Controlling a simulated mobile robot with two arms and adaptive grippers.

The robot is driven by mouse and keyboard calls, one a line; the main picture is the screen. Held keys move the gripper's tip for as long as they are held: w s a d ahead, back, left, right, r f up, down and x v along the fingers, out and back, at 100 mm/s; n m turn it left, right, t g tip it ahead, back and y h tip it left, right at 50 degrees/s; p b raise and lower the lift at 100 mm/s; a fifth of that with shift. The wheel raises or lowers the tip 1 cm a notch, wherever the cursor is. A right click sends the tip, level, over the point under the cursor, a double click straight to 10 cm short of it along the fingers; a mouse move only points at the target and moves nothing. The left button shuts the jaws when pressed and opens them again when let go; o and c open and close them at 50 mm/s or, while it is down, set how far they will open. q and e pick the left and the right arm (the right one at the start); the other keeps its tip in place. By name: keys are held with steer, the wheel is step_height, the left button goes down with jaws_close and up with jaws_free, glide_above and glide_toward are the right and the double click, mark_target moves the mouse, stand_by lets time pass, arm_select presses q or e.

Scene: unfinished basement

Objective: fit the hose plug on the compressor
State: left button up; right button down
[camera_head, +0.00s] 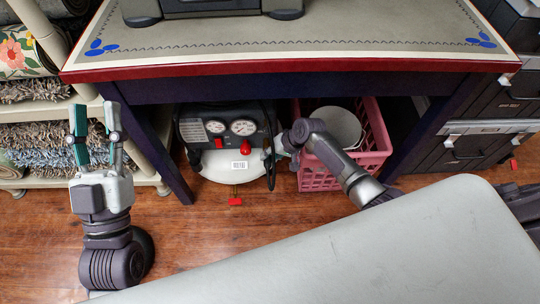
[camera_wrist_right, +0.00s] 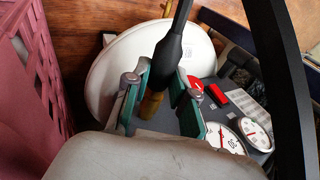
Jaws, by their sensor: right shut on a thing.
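The compressor (camera_head: 245,128), with a dark panel, two gauges and a white tank, stands on the floor under the table. In the right wrist view its white tank (camera_wrist_right: 112,68) and gauges lie beyond the fingers. My right gripper (camera_head: 281,146) is at the compressor's right side, partly hidden by its arm. In the wrist view, it (camera_wrist_right: 164,78) is shut on the hose plug (camera_wrist_right: 167,62), a black body with a brass end. I cannot tell whether the brass end touches a socket. My left gripper (camera_head: 96,112) is open, empty and points up, left of the table.
The table (camera_head: 300,62) overhangs the compressor, with dark legs on both sides. A pink crate (camera_head: 374,150) holding a white round thing stands right of the compressor. Shelves with rugs (camera_head: 40,135) are at the left, dark drawers (camera_head: 470,150) at the right. A black hose (camera_wrist_right: 278,60) arches across the wrist view.

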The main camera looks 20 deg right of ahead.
arm_select(q)
steer(key=shift+s+r+t, duration=0.3)
steer(key=shift+r, duration=0.1)
arm_select(e)
steer(key=shift+w+d+r, duration=0.15)
steer(key=shift+w+r, duration=0.05)
steer(key=shift+w, duration=0.25)
steer(key=shift+w+r, duration=0.1)
steer(key=shift+w, duration=0.05)
steer(key=c, duration=1.3)
jaws_free()
steer(key=o, duration=0.4)
arm_select(q)
steer(key=shift+w+f, duration=0.1)
arm_select(e)
steer(key=shift+s+f, duration=0.2)
